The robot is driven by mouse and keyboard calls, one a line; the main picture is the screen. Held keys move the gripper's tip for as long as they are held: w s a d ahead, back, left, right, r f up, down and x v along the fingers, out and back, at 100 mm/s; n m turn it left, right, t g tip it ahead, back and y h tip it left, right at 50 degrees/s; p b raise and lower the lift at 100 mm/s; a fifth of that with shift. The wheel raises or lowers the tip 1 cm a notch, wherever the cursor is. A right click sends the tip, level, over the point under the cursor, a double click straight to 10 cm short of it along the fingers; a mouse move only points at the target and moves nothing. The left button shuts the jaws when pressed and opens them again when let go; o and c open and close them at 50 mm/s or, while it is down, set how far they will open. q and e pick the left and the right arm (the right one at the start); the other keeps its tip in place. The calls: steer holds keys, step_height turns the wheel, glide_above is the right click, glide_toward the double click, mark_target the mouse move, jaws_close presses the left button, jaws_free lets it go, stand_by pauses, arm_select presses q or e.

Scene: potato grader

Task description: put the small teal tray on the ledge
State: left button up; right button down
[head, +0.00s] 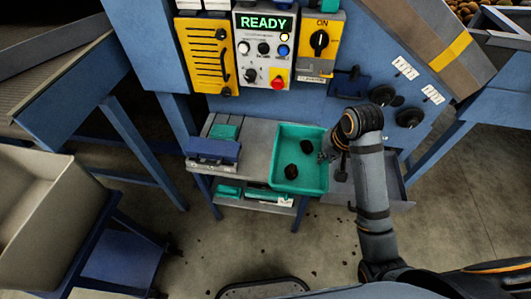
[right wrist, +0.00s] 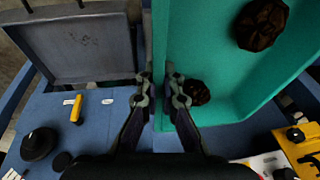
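The teal tray (head: 286,180) is a shallow rectangular box with two dark lumps (head: 306,146) in it. It is at the right end of a grey bench below the control panel. In the right wrist view the tray (right wrist: 210,60) fills the upper right. My right gripper (head: 328,155) is at the tray's right side wall. In the right wrist view the gripper (right wrist: 161,95) has one finger inside the tray and one outside, closed on the wall. I cannot tell whether the tray rests on the bench. My left gripper is not in view. Which surface is the ledge is unclear.
The grey bench (head: 257,137) carries a blue device (head: 212,150) and a small teal piece (head: 225,132) on its left. A shallow grey tray (head: 396,187) juts out at the right, below black knobs (head: 409,118). A pale bin (head: 40,205) stands at the left.

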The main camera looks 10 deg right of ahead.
steer(key=w+f+b, duration=0.1)
steer(key=w+b, duration=0.1)
steer(key=shift+w+a+f, duration=0.15)
steer(key=shift+w+f, duration=0.15)
steer(key=shift+f, duration=0.1)
steer(key=w+f+b, duration=0.2)
steer(key=w, duration=0.1)
steer(key=w+a+f+b, duration=0.1)
steer(key=w+f+b, duration=0.1)
steer(key=w, duration=0.1)
steer(key=w+f+b, duration=0.2)
steer(key=w+f, duration=0.1)
steer(key=w, duration=0.1)
steer(key=shift+a+b, duration=0.4)
steer(key=shift+w+a+f, duration=0.1)
steer(key=shift+w+f, duration=0.35)
steer(key=x, duration=0.1)
steer(key=b+x, duration=0.1)
steer(key=shift+s+f, duration=0.15)
steer(key=shift+f, duration=0.6)
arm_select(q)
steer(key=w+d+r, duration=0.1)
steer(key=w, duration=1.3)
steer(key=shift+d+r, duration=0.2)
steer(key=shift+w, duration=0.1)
